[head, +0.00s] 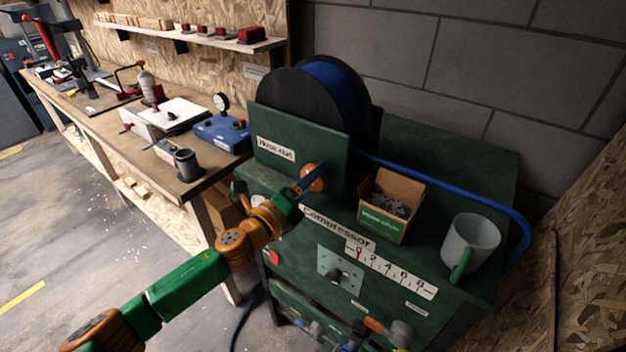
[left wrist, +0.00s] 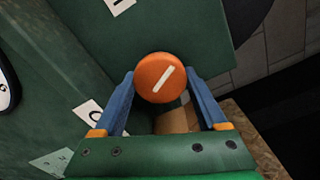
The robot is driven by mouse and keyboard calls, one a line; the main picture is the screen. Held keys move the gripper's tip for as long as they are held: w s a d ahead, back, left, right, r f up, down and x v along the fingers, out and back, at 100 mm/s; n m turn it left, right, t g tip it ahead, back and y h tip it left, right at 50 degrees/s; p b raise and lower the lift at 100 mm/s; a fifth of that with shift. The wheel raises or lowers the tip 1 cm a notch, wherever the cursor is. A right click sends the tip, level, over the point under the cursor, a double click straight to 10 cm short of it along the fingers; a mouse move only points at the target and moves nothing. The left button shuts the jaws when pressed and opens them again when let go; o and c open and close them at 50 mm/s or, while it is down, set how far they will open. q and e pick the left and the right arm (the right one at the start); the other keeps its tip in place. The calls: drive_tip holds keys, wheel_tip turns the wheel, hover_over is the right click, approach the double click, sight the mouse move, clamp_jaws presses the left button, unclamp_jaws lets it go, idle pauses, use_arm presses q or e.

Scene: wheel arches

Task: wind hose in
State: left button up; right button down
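A blue hose is wound on a black reel (head: 313,98) on the green compressor. Its loose length (head: 450,178) runs right across the top and hangs over the right edge. An orange round knob (head: 316,178) with a white mark stands at the reel's green side plate (head: 300,143). It also shows in the left wrist view (left wrist: 158,82). My left gripper (head: 312,180) is at this knob, one finger on each side. The fingers look flush with its rim, so they appear closed on it. My right gripper is not in view.
On the compressor top (head: 430,145) stand an open cardboard box (head: 385,222) of grey bits and a grey mug (head: 470,243) with a green handle. A workbench (head: 200,187) with tools and a blue gauge box (head: 222,132) is at left. A block wall closes the back.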

use_arm(q)
drive_tip(key=o, duration=0.3)
drive_tip(key=shift+a, duration=0.1)
drive_tip(key=v, duration=0.7)
drive_tip(key=shift+b, duration=0.45)
